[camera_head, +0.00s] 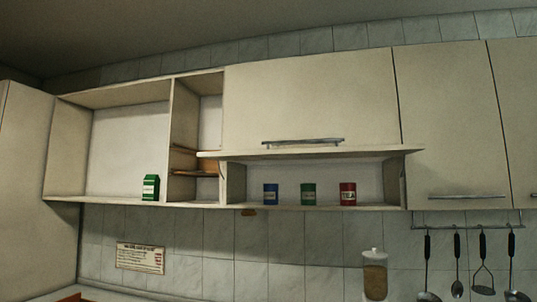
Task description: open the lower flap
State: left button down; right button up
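The lower flap (310,154) shows as a thin cream panel seen nearly edge-on, standing out about level below the upper door (310,100). It reaches past both sides of the compartment under it. The compartment (233,184) is open to view and holds a blue tin (271,194), a green tin (308,194) and a red tin (348,194). A metal bar handle (303,142) shows just above the panel's edge; I cannot tell which panel bears it. Neither of my grippers is in view.
An open shelf (75,150) at left holds a green box (150,188). A closed door (455,125) is at right. Utensils (457,265) hang from a rail (470,226), beside a lidded jar (374,275). A sign (140,257) is on the tiles. The space before the compartment looks clear.

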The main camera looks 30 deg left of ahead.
aim_at(390, 150)
jog(key=z, duration=0.1)
jog(key=i, duration=0.8)
jog(key=u, duration=0.7)
jog(key=i, duration=0.7)
jog(key=u, duration=0.6)
